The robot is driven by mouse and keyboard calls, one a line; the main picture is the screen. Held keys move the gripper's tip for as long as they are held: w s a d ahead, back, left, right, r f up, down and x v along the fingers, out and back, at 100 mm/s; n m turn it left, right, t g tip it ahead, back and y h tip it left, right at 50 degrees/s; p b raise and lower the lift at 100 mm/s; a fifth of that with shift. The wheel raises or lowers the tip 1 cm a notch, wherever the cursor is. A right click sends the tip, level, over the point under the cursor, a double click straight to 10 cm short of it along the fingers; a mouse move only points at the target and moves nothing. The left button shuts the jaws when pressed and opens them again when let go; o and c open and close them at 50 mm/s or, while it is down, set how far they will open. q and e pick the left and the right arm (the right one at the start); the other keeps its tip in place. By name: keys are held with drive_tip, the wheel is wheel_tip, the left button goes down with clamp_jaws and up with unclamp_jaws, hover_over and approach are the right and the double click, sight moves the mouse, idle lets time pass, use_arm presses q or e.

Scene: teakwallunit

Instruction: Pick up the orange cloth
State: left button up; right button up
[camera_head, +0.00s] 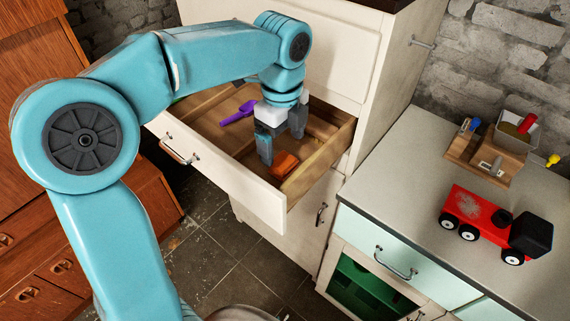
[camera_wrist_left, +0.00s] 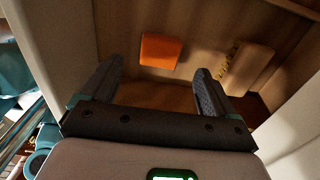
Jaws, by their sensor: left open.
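The orange cloth (camera_head: 284,163) lies folded in the open drawer (camera_head: 215,178), near its front right corner. In the left wrist view the cloth (camera_wrist_left: 160,50) lies on the drawer floor, ahead of the fingertips and between their lines. My left gripper (camera_head: 282,143) is open and empty, pointing down into the drawer above and just behind the cloth. In the left wrist view its two fingers (camera_wrist_left: 158,78) are spread apart and do not touch the cloth. My right gripper is not in view.
A purple scoop (camera_head: 239,113) lies in the drawer's left part. A pale block-like item (camera_wrist_left: 250,66) lies right of the cloth in the wrist view. The drawer walls surround the gripper closely. A red toy truck (camera_head: 486,220) stands on the counter (camera_head: 405,190).

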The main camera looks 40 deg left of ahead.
sight(282, 160)
use_arm(q)
wheel_tip(282, 160, down, 5)
drive_tip(key=shift+a+r, duration=0.1)
drive_tip(key=shift+a, duration=0.05)
drive_tip(key=shift+w+f, duration=0.1)
drive_tip(key=shift+f, duration=0.15)
drive_tip(key=shift+c, duration=1.3)
drive_tip(key=c, duration=0.9)
wheel_tip(282, 160, up, 20)
drive_tip(key=p, duration=0.3)
